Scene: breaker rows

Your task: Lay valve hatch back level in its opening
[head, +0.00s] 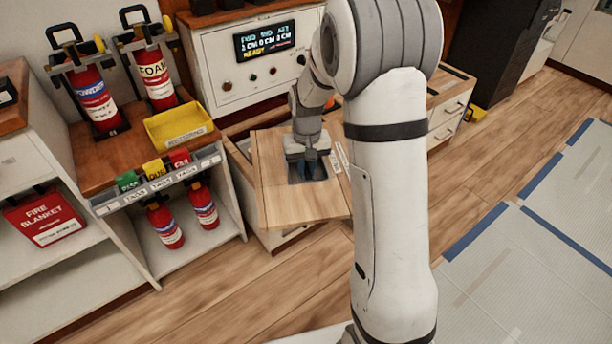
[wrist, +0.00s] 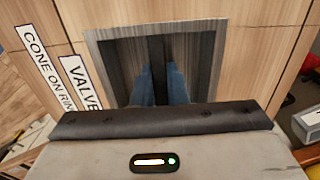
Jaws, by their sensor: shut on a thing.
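The valve hatch (head: 285,205) is a light wood panel with a dark recessed pull. In the head view it lies over the cabinet, skewed to the cabinet's edges, its near edge overhanging the front. My gripper (head: 308,165) reaches into the recess from above. In the wrist view the blue fingertips (wrist: 159,85) close on a dark bar in the metal-framed recess of the hatch (wrist: 262,60). Part of the opening (head: 238,138) shows at the hatch's far left; the rest is hidden by the hatch and my arm. I cannot tell how high the hatch sits above it.
A control panel (head: 255,60) stands behind. Left are a yellow bin (head: 180,125) and several extinguishers (head: 93,95). The wood floor (head: 255,285) in front is clear.

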